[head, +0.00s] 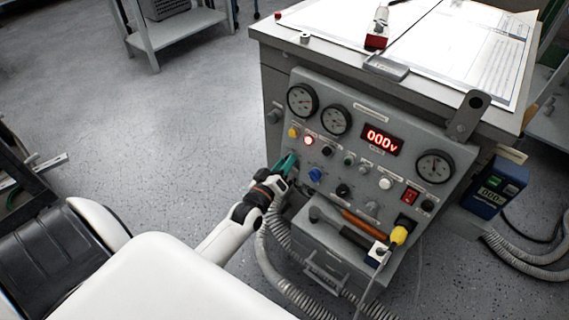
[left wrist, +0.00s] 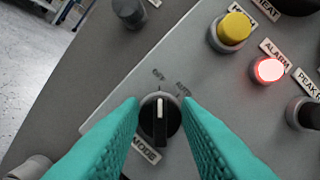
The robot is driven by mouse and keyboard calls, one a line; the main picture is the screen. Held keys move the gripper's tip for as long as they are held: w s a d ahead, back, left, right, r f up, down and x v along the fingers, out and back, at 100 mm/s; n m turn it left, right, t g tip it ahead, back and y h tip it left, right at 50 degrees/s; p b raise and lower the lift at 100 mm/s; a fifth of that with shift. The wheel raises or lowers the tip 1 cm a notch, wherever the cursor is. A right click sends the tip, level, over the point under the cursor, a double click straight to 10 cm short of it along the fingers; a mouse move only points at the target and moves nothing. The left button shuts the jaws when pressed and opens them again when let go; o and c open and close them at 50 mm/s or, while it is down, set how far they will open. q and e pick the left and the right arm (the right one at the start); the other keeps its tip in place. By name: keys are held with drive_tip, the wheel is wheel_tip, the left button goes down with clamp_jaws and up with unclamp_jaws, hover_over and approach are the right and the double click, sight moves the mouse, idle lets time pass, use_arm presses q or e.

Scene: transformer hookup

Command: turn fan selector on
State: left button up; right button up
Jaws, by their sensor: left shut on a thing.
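The fan selector (left wrist: 160,120) is a round black knob with a raised grip and a white pointer line, on the grey control panel (head: 330,160). In the head view the fingers hide the knob. My right gripper is not in view.
A yellow button (left wrist: 234,28) and a lit red alarm lamp (left wrist: 268,69) sit close to the knob. The panel also carries gauges, a red display (head: 381,140) reading 000V and a blue knob (head: 315,174). Grey hoses (head: 276,270) run below. Open floor lies left.

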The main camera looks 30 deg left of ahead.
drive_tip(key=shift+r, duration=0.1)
use_arm(q)
drive_tip(key=shift+m+g+h+p, duration=0.1)
drive_tip(key=shift+m+h+p, duration=0.8)
drive_tip(key=shift+m, duration=2.65)
drive_tip(key=shift+m+g+h+p, duration=0.1)
drive_tip(key=shift+m+h+p, duration=0.75)
drive_tip(key=shift+m, duration=2.65)
drive_tip(key=shift+m+g+h+p, duration=0.1)
drive_tip(key=shift+m+h+p, duration=0.75)
drive_tip(key=shift+m, duration=2.7)
use_arm(e)
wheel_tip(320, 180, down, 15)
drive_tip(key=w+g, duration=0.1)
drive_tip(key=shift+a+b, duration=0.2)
drive_tip(key=shift+b, duration=0.2)
use_arm(q)
drive_tip(key=shift+f+h, duration=0.1)
drive_tip(key=shift+h, duration=0.3)
drive_tip(key=o, duration=1)
drive_tip(key=shift+s, duration=0.15)
